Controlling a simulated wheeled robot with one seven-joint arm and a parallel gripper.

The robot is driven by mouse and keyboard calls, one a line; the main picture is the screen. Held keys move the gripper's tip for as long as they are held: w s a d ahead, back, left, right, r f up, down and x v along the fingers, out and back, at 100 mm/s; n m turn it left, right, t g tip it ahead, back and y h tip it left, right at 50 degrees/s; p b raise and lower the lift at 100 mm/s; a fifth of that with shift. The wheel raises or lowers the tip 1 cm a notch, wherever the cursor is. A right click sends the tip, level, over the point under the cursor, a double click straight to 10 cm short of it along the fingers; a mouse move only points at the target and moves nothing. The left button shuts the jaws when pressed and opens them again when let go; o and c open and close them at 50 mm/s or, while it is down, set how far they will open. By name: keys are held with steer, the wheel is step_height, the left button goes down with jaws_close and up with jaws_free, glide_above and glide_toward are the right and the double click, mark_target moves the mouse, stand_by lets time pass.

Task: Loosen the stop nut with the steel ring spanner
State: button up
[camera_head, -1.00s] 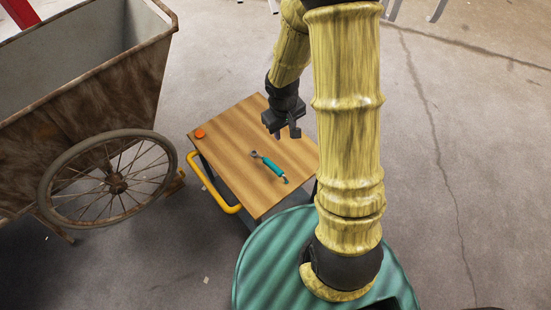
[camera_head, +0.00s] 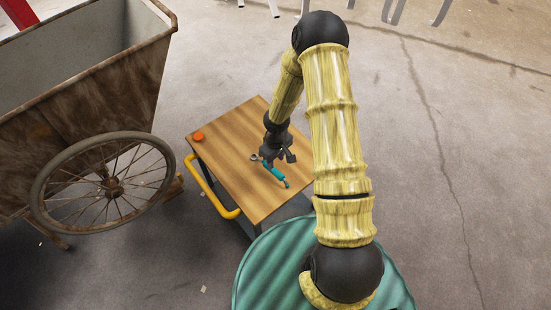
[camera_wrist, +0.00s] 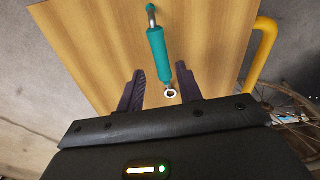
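The steel ring spanner has a teal handle (camera_head: 274,173) and lies on the wooden top of a small cart. Its grey ring end (camera_head: 254,157) points to the back left in the head view. In the wrist view the handle (camera_wrist: 158,52) runs up the picture, with the ring (camera_wrist: 171,93) at its lower end. My gripper (camera_head: 279,158) is open above the spanner. In the wrist view its two dark fingers (camera_wrist: 160,70) stand apart on either side of the handle's lower part. Contact cannot be told. I cannot make out the stop nut in either view.
The cart top (camera_head: 230,180) also bears an orange round thing (camera_head: 198,136) at its left corner. A yellow handle (camera_head: 210,190) sticks out on its left side. A rusty wheeled bin (camera_head: 100,90) stands to the left. Grey metal legs (camera_head: 389,10) show at the back.

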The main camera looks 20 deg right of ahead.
mark_target(275, 170)
step_height(275, 170, down, 8)
steer(key=b, duration=0.6)
steer(key=shift+w+f+b, duration=0.1)
steer(key=shift+b, duration=0.25)
steer(key=shift+r, duration=0.25)
steer(key=shift+c, duration=1.4)
jaws_close()
steer(key=shift+r+p, duration=2.4)
steer(key=shift+r, duration=0.2)
steer(key=shift+f, duration=0.1)
